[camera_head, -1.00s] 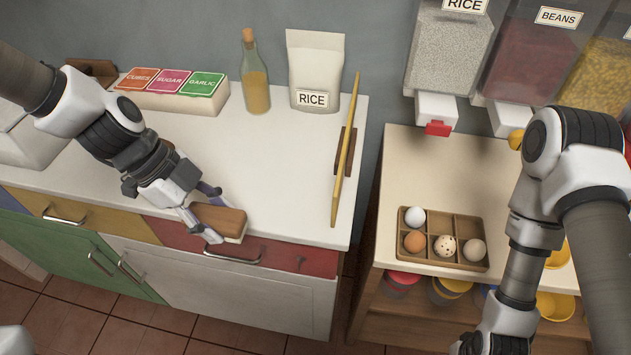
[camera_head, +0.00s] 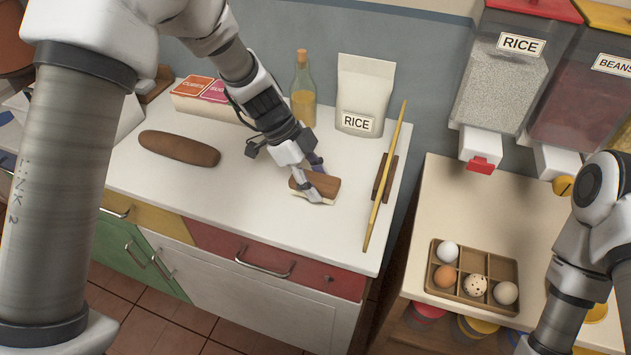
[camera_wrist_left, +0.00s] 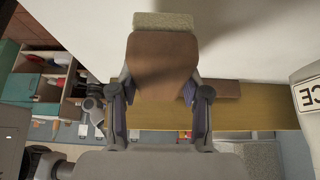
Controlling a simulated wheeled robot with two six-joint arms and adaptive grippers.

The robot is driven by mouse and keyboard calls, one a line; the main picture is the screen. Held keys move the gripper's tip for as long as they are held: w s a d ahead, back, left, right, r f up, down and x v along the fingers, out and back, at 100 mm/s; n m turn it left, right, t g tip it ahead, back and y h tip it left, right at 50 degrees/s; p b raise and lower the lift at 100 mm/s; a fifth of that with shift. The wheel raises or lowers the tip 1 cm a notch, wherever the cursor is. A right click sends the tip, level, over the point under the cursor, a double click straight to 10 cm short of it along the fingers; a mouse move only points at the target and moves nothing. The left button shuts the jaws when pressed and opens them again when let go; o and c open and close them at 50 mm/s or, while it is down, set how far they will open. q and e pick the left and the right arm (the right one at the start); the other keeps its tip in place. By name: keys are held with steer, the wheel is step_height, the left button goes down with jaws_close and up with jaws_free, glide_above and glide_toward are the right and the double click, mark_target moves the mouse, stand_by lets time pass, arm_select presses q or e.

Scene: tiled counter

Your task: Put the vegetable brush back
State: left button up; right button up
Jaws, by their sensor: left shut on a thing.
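The vegetable brush (camera_head: 326,184), a brown wooden block with pale bristles underneath, is in my left gripper (camera_head: 316,187). The gripper is shut on it over the white counter (camera_head: 250,205), left of a long yellow stick. I cannot tell whether the bristles touch the counter. In the left wrist view the brush (camera_wrist_left: 163,62) fills the space between the fingers of my left gripper (camera_wrist_left: 160,98), with its bristles (camera_wrist_left: 165,20) showing at the top. My right arm shows at the right, but its gripper is out of frame.
The yellow stick (camera_head: 387,170) lies across a dark wooden block (camera_head: 384,178) near the counter's right edge. A rice bag (camera_head: 361,95) and a bottle (camera_head: 303,92) stand behind. A dark brown oval object (camera_head: 180,148) lies left. An egg tray (camera_head: 450,278) sits on the other counter.

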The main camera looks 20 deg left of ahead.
arm_select(q)
steer(key=shift+w+f, duration=0.1)
steer(key=shift+f, duration=0.9)
steer(key=o, duration=1.3)
steer(key=shift+r, duration=0.2)
steer(key=b+v, duration=0.1)
steer(key=v, duration=1.1)
